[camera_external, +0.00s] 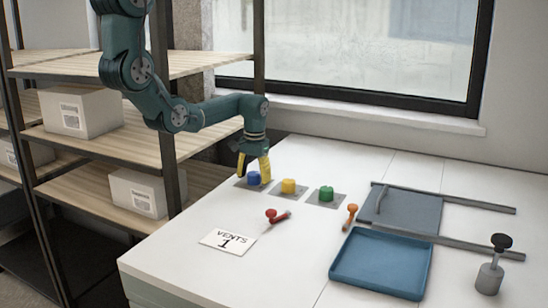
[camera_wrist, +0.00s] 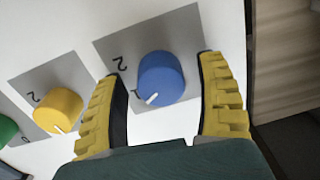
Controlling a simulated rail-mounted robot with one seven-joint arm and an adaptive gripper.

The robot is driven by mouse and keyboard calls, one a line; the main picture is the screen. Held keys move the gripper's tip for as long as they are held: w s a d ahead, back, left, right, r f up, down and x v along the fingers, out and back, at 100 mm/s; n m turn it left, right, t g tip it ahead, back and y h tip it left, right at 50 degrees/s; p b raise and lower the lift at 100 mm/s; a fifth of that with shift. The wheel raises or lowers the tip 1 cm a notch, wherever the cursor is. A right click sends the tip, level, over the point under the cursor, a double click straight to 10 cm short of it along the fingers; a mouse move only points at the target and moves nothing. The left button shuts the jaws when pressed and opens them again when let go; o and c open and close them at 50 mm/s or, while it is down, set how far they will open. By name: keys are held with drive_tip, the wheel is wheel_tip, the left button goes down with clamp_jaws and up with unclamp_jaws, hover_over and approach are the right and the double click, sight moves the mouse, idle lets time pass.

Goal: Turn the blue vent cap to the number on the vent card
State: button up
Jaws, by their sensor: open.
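The blue vent cap (camera_external: 253,178) sits on a grey plate at the left of a row of caps. In the wrist view the blue cap (camera_wrist: 161,78) shows a white pointer mark at its lower left, close to a partly hidden digit; a 2 is printed farther up and left on its plate (camera_wrist: 108,44). My gripper (camera_external: 255,166) is over the blue cap with its yellow fingers open, one on each side; the wrist view shows gaps between cap and fingers. The vent card (camera_external: 229,241) lies on the table and reads VENTS 1.
A yellow cap (camera_external: 288,186) and a green cap (camera_external: 326,194) stand to the right on their own plates. A red-handled tool (camera_external: 278,216), an orange-topped tool (camera_external: 350,217), a blue tray (camera_external: 382,263) and a weight-like object (camera_external: 490,277) lie farther off. Shelving (camera_external: 100,135) borders the left.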

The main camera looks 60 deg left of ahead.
sight(255, 174)
wheel_tip(255, 174, up, 12)
drive_tip(key=shift+d+f, duration=0.2)
drive_tip(key=shift+f, duration=0.05)
drive_tip(key=shift+w, duration=0.1)
